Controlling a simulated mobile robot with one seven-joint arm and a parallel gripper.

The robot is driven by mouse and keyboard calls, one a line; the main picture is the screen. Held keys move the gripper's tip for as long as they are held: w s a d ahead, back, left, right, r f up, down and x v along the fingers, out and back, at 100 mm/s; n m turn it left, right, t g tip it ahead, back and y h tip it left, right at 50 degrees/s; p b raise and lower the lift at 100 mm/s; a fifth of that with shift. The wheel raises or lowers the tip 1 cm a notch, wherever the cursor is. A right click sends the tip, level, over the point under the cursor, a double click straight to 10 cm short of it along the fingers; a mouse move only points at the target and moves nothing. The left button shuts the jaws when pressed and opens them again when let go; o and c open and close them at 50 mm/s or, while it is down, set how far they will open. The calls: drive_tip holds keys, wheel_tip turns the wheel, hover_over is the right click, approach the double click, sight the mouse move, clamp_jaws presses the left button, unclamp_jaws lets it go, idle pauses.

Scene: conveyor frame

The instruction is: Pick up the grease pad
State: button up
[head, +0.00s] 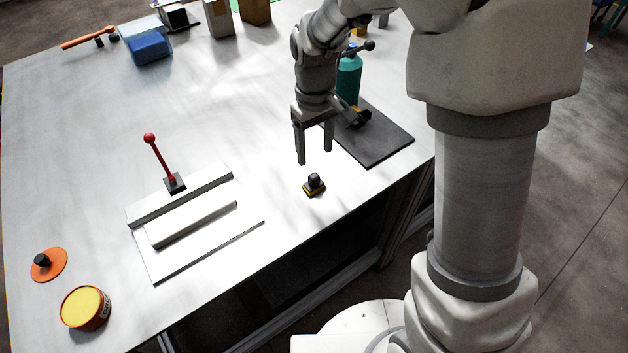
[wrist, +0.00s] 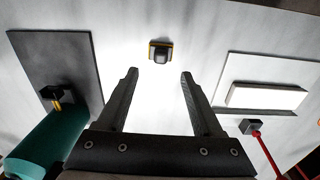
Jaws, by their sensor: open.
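The grease pad appears to be the small block with a yellow base and black grip (head: 314,186), standing on the white tabletop near its front edge. It also shows in the wrist view, at the top centre (wrist: 160,51), beyond the fingertips and roughly in line with the gap between them. My gripper (head: 315,156) is open and empty, its fingers pointing down, above the table and apart from the pad. In the wrist view the two fingers (wrist: 158,75) stand well apart with bare table between them.
A dark mat (head: 385,148) and a teal bottle (head: 348,82) are close behind my gripper. Left of the pad is a white fixture (head: 165,262) with a red lever (head: 157,155). A yellow-filled tin (head: 86,308) and orange disc (head: 48,265) stand far left. Table around the pad is clear.

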sight(314, 175)
wheel_tip(314, 175, down, 9)
drive_tip(key=shift+a+f, duration=0.1)
drive_tip(key=shift+f, duration=0.05)
idle(0.4)
drive_tip(key=c, duration=1)
drive_tip(key=shift+o, duration=0.2)
drive_tip(key=shift+r, duration=0.7)
wheel_tip(314, 175, up, 3)
drive_tip(key=shift+w+r, duration=0.1)
drive_tip(key=s+d+r, duration=0.6)
drive_tip(key=s+d, duration=0.2)
drive_tip(key=shift+s+r, duration=0.25)
drive_tip(key=shift+s, duration=0.05)
